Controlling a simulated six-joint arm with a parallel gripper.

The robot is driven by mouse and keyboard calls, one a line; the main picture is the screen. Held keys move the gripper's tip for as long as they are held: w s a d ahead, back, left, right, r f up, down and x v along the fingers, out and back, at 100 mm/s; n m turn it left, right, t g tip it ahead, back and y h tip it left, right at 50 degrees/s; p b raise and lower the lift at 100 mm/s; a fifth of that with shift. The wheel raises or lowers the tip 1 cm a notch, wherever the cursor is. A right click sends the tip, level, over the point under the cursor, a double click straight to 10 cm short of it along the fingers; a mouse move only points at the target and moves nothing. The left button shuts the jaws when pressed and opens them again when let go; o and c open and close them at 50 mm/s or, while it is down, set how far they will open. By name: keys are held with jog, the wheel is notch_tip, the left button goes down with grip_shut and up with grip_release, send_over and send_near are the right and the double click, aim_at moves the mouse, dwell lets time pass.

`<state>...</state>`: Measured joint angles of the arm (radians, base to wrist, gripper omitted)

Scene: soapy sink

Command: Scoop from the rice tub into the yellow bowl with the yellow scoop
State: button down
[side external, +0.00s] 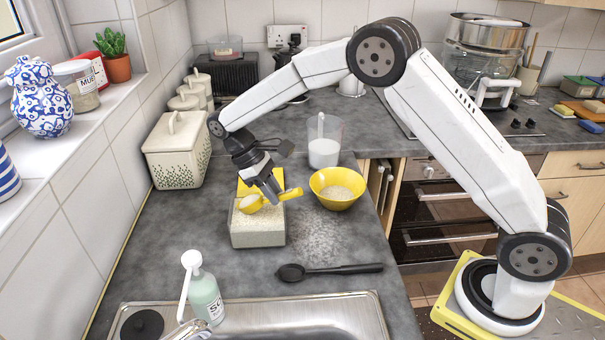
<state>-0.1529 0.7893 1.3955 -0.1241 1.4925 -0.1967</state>
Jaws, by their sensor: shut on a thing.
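The rice tub (257,239) is a grey rectangular container filled with white rice, with a yellow panel at its back edge. My gripper (275,195) is above the tub's right part, shut on the handle of the yellow scoop (250,204). The scoop's bowl points left over the rice and holds something white; I cannot tell whether it touches the rice below. The yellow bowl (337,203) stands on the counter to the right of the tub, with white rice visible inside it.
Spilled grains (318,238) lie right of the tub. A black spoon (330,271) lies in front, near the sink (335,318). A soap bottle (206,297) stands front left. A measuring jug (324,141) stands behind the bowl, and a cream bin (177,152) stands back left.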

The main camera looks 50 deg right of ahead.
jog(key=shift+r, duration=1.15)
jog(key=shift+s+d+r+t+y, duration=0.15)
jog(key=shift+s+r+t+y, duration=0.25)
jog(key=shift+t, duration=0.35)
jog(key=shift+s+d+r+t+y, duration=0.25)
jog(key=shift+s+t, duration=0.2)
jog(key=shift+t, duration=0.35)
jog(key=shift+s+d+r+t+y, duration=0.1)
jog(key=shift+s+r+t+y, duration=0.25)
jog(key=shift+t, duration=0.4)
jog(key=shift+s, duration=0.1)
jog(key=s+d+m, duration=0.2)
jog(key=s+d, duration=0.2)
jog(key=d, duration=0.5)
jog(key=s+d+m, duration=0.2)
jog(key=s+d, duration=0.2)
jog(key=d, duration=0.5)
jog(key=shift+s+f+m+y, duration=0.25)
jog(key=shift+f+m+y, duration=0.05)
jog(key=shift+f, duration=0.05)
jog(key=shift+f, duration=0.1)
